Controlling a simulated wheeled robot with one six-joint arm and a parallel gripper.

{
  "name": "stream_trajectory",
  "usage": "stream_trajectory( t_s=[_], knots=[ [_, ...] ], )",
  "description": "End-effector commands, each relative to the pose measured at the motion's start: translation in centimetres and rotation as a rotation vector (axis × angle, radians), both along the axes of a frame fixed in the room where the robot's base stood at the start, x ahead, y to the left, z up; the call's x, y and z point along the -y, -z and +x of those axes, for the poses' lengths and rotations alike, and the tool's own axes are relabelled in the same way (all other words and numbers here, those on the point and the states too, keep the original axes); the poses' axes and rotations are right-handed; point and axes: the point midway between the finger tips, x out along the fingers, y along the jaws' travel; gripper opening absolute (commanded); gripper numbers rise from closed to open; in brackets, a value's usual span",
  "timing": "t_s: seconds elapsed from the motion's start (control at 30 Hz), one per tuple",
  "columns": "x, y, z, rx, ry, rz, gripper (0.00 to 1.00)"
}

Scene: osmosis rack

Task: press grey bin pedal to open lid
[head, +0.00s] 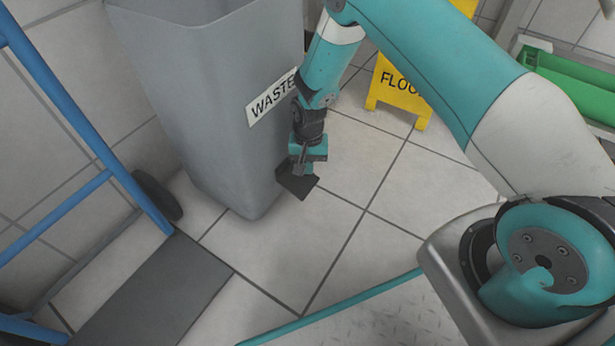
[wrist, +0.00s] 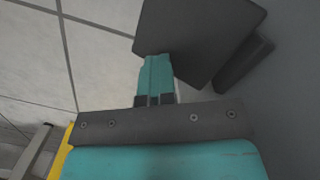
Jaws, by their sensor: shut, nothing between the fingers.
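The grey bin (head: 215,80) with a WASTE label stands at the upper left of centre in the head view. Its top and lid are out of frame. A dark flat pedal (head: 297,185) sticks out low at the bin's right side; it also shows in the wrist view (wrist: 200,32). My gripper (head: 301,168) points down, with its fingers shut and empty. In the wrist view its teal fingertips (wrist: 157,62) overlap the edge of the pedal plate. I cannot tell whether they touch it or hover just above.
A yellow floor sign (head: 402,92) stands behind my arm. A blue hand truck (head: 100,180) with a black wheel and grey plate is at the left. A green tray (head: 570,85) is at the upper right. Tiled floor is clear around the pedal's front and right.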

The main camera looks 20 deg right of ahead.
Motion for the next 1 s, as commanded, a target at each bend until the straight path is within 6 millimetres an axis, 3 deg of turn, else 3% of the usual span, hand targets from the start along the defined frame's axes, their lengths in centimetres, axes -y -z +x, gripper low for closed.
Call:
stream_trajectory(
  t_s=[0.33, 0.8, 1.0],
  knots=[
    [-0.1, -1.1, 0.5, 0.015, -0.001, 0.004, 0.0],
    [0.3, -10.3, 1.0, 0.005, 0.0, 0.001, 0.0],
    [0.4, -11.9, 1.2, 0.004, 0.0, 0.001, 0.0]
  ],
)
